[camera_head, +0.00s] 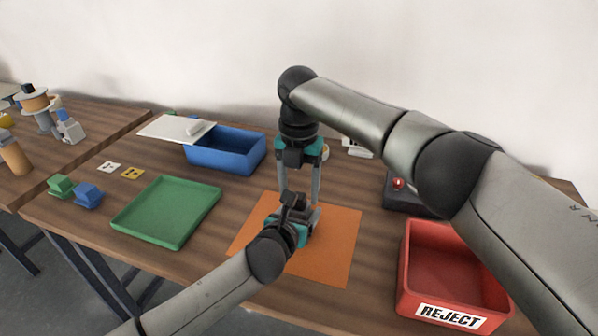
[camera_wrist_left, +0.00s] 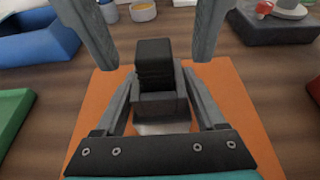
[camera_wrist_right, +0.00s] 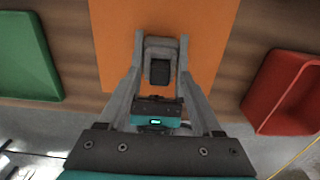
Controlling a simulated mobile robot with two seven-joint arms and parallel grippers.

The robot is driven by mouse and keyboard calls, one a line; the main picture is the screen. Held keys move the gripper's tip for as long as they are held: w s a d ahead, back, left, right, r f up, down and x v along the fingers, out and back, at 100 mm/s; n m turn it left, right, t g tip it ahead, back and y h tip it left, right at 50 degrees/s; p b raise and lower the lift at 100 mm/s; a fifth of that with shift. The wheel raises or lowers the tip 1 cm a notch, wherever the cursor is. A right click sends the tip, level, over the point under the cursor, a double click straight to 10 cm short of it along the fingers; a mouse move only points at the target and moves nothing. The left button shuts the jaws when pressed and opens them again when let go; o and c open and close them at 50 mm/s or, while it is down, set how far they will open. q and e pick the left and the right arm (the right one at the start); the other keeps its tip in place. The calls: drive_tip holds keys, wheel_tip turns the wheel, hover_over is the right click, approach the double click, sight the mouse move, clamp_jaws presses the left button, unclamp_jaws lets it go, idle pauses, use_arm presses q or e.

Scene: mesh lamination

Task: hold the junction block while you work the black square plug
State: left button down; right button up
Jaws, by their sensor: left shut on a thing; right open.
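The junction block (camera_wrist_left: 160,105) is dark grey and sits between the fingers of my left gripper (camera_wrist_left: 160,98), low over the orange mat. The black square plug (camera_wrist_left: 155,62) stands at the block's far side in the left wrist view; I cannot tell how deep it sits. In the right wrist view, the plug (camera_wrist_right: 160,72) and block (camera_wrist_right: 160,48) lie between the open fingers of my right gripper (camera_wrist_right: 161,42). In the head view, the right gripper (camera_head: 299,200) points down from above with its fingers apart. Its fingers straddle the plug, apparently without touching it. The grippers partly hide the block there.
An orange mat (camera_head: 335,240) lies under the grippers. A green tray (camera_head: 165,240) is left, a blue bin (camera_head: 228,165) with a pale lid behind it. A red REJECT bin (camera_head: 405,275) and a dark box with a red button (camera_head: 398,184) are right. Bare table shows around the mat.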

drive_tip(key=shift+f, duration=0.4)
drive_tip(key=shift+c, duration=0.2)
clamp_jaws()
drive_tip(key=c, duration=0.6)
unclamp_jaws()
clamp_jaws()
drive_tip(key=shift+r, duration=0.25)
use_arm(q)
drive_tip(key=shift+f, duration=0.1)
use_arm(e)
drive_tip(key=shift+r, duration=1.3)
drive_tip(key=shift+r, duration=0.1)
